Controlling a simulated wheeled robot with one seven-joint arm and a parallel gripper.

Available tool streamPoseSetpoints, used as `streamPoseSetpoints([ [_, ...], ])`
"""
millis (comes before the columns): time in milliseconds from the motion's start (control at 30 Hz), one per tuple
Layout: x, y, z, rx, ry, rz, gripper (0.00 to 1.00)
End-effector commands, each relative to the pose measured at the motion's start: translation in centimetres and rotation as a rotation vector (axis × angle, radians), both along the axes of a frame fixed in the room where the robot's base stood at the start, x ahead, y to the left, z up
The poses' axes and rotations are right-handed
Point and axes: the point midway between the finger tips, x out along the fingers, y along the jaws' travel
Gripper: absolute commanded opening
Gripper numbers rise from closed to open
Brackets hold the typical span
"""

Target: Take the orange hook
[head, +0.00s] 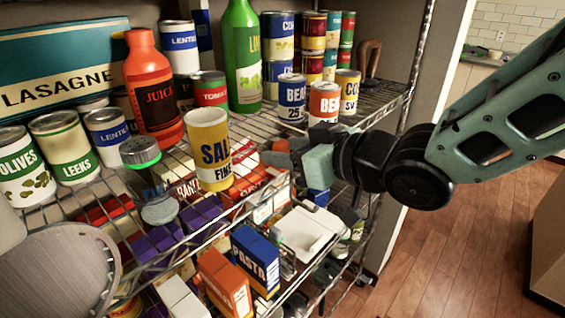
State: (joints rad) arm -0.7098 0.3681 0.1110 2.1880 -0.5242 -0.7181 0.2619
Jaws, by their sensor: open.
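A curved brownish-orange piece (370,58), which looks like the orange hook, stands upright at the back right of the wire shelf, by the shelf's corner post. My gripper (305,158) is at the shelf's front right edge, nearer to me than the hook and lower in the picture. It is open and clear of the hook. One teal pad shows plainly; the other finger is hard to make out against the boxes behind. Several cans stand left of the hook.
A metal post (418,50) rises right of the hook. A yellow salt canister (209,150) stands left of my gripper.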

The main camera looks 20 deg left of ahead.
Motion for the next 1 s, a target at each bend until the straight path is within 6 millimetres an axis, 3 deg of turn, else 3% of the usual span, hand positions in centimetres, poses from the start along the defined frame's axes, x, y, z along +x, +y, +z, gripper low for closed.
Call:
streamPoseSetpoints([
  [200, 0.0, 0.0, 0.0, 0.0, 0.0, 0.0, 0.45],
  [367, 0.0, 0.0, 0.0, 0.0, 0.0, 0.0, 0.04],
  [1000, 0.0, 0.0, 1.7, 0.002, -0.001, 0.001, 0.03],
])
